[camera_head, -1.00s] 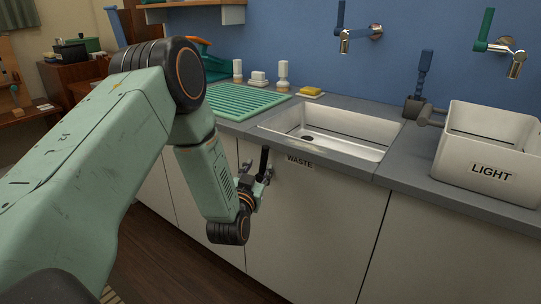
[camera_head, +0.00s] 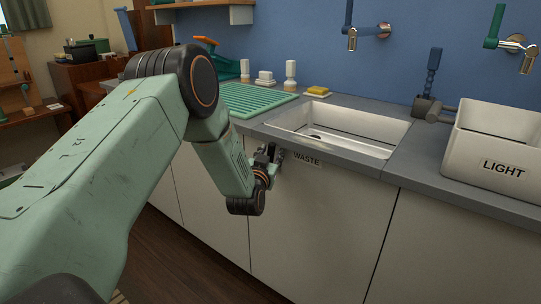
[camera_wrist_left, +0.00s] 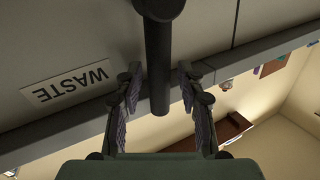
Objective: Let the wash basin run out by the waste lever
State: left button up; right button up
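The white wash basin (camera_head: 376,148) is set in the grey counter, with a dark drain spot at its bottom; I cannot tell how much water it holds. The waste lever (camera_wrist_left: 158,65) is a black rod; in the head view it is small and partly hidden behind my left gripper (camera_head: 268,166), below the basin's left front corner. A WASTE label (camera_head: 307,159) sits beside it on the cabinet front. In the wrist view my left gripper (camera_wrist_left: 160,107) is open, one finger on each side of the rod's end, with gaps showing. My right gripper is out of view.
A white box marked LIGHT (camera_head: 503,168) stands on the counter at right. A green ribbed drainer (camera_head: 245,98) and a yellow sponge (camera_head: 318,91) lie left of and behind the basin. Blue (camera_head: 353,38) and green (camera_head: 495,40) wall taps hang above. The cabinet front below is clear.

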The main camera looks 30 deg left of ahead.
pick_arm(q)
grip_shut()
dwell(0.4)
jog(key=shift+d, duration=0.1)
